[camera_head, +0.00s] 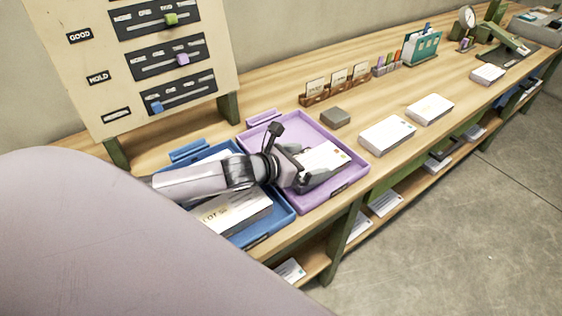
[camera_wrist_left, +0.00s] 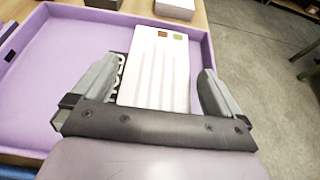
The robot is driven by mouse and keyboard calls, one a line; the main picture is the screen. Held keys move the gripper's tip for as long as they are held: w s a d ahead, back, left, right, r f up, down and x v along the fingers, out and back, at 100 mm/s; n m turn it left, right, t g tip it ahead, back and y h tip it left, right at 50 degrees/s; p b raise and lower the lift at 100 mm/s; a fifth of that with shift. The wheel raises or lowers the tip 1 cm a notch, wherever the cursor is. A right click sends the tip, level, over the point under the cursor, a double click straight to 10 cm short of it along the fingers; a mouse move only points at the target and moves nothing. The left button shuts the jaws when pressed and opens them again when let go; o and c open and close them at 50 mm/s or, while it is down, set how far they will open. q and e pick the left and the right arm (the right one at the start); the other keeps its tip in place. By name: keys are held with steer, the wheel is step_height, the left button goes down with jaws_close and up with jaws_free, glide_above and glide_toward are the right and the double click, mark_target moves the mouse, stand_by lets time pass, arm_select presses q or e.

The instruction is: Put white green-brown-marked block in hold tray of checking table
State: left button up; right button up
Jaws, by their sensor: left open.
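The white block with one green and one brown mark (camera_wrist_left: 153,62) lies in the purple tray (camera_wrist_left: 60,70), over a printed dark label on its floor. The label is partly covered by the block and reads like HOLD. In the head view the block (camera_head: 322,157) shows in the same purple tray (camera_head: 345,190) on the table. My left gripper (camera_head: 315,178) is low over that tray. In the left wrist view its open fingers (camera_wrist_left: 160,78) stand on either side of the block's near part, with visible gaps. My right gripper is out of view.
A blue tray (camera_head: 270,232) with a large white block (camera_head: 235,210) stands beside the purple tray. A grey-brown block (camera_head: 335,117) and white blocks (camera_head: 387,135) (camera_head: 430,109) lie to the right on the table. A slider board (camera_head: 150,60) stands behind.

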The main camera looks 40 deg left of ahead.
arm_select(q)
steer(key=v, duration=1.1)
stand_by(0.3)
steer(key=shift+f, duration=0.1)
